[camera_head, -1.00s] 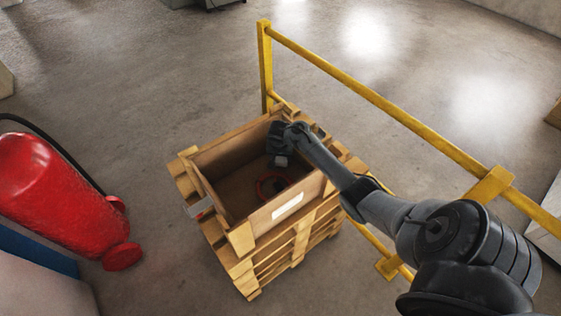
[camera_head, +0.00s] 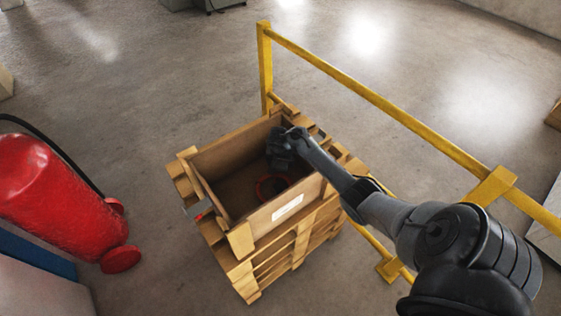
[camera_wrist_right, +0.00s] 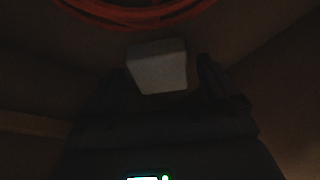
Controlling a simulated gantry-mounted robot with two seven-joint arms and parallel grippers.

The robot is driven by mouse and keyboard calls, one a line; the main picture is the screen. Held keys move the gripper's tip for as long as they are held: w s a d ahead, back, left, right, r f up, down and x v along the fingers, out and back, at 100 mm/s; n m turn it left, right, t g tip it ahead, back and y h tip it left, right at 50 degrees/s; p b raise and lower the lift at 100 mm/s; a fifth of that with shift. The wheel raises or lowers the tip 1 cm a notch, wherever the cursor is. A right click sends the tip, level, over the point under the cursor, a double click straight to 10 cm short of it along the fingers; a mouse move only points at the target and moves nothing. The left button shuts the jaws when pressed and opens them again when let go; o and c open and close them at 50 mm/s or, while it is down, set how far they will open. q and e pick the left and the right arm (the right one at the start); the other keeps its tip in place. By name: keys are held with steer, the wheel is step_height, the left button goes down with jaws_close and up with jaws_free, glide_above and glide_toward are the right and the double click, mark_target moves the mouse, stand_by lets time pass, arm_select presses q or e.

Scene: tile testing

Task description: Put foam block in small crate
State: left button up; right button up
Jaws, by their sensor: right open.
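The small crate (camera_head: 255,223) is an open brown box with a white label on its front wall. My right gripper (camera_head: 282,158) is inside it, near its back right corner. The foam block (camera_wrist_right: 158,70) is a pale grey block in the dark right wrist view, in front of the open right gripper (camera_wrist_right: 160,78), roughly between the fingertips. I cannot tell whether the fingers touch it or what it rests on. In the head view the block is hidden by the gripper. My left gripper is not in view.
A red coil (camera_head: 262,190) lies in the crate and arcs across the top of the wrist view (camera_wrist_right: 130,14). The crate stands on stacked wooden pallets (camera_head: 245,270). A yellow railing (camera_head: 375,95) runs behind and right.

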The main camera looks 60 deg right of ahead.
steer(key=p+v, duration=0.5)
steer(key=v, duration=0.7)
steer(key=shift+r, duration=0.2)
